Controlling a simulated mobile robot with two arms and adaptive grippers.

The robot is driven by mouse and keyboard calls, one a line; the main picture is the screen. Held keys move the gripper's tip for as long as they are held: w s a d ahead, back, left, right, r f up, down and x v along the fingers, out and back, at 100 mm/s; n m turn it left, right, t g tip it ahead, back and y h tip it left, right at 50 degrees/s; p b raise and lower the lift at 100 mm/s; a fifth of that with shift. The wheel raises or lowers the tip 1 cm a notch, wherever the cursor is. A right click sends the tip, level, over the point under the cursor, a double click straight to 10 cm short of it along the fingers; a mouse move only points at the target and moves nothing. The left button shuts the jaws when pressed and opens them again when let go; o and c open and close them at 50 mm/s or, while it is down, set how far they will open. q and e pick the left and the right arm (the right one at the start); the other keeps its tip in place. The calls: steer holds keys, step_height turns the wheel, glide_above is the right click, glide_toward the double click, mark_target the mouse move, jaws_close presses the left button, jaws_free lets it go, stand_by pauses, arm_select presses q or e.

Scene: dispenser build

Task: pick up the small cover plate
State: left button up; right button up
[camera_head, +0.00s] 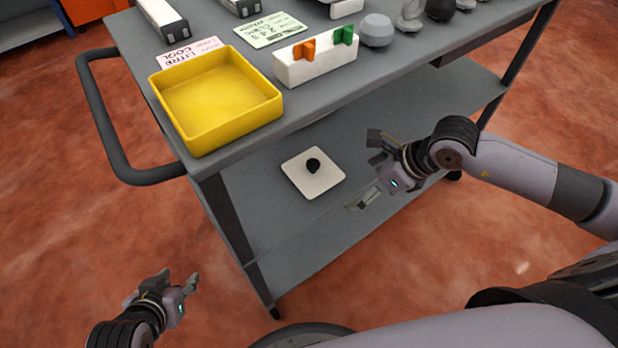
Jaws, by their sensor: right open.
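The small cover plate (298,179) is a white, roughly square plate with a black knob in its middle. It lies flat on the lower shelf of the grey cart. My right gripper (361,173) is just to the right of the plate, its fingers spread open and facing it, with nothing between them. A gap shows between the fingers and the plate. My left gripper (178,277) is low at the left, over the floor and away from the cart. Its fingers look apart and empty.
The cart's upper shelf (137,47) overhangs the lower shelf (262,222). On top are a yellow tray (183,132), a white block with orange and green pieces (315,70), label cards (270,30) and grey knobs (376,30). A dark handle (97,120) juts out left.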

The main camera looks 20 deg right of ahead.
mark_target(314, 164)
steer(key=shift+h, duration=0.3)
steer(key=w+a, duration=0.1)
steer(key=w, duration=0.1)
steer(key=w+a, duration=0.3)
steer(key=shift+w+a, duration=0.3)
steer(key=shift+w, duration=0.1)
steer(key=shift+w+a, duration=0.5)
steer(key=shift+w, duration=0.1)
steer(key=shift+w+a+n+b, duration=0.3)
steer(key=shift+w+a+b, duration=0.05)
steer(key=shift+w+a, duration=0.7)
steer(key=shift+x, duration=1.15)
steer(key=shift+f+b, duration=0.3)
steer(key=shift+f, duration=0.05)
arm_select(q)
steer(key=w+d+r+t+h, duration=0.1)
steer(key=w+r+t, duration=0.2)
steer(key=w+r, duration=0.1)
steer(key=shift+w+d+r, duration=0.2)
steer(key=shift+w+d, duration=0.2)
steer(key=shift+w, duration=0.05)
arm_select(e)
steer(key=shift+d, duration=0.1)
steer(key=shift+c, duration=0.4)
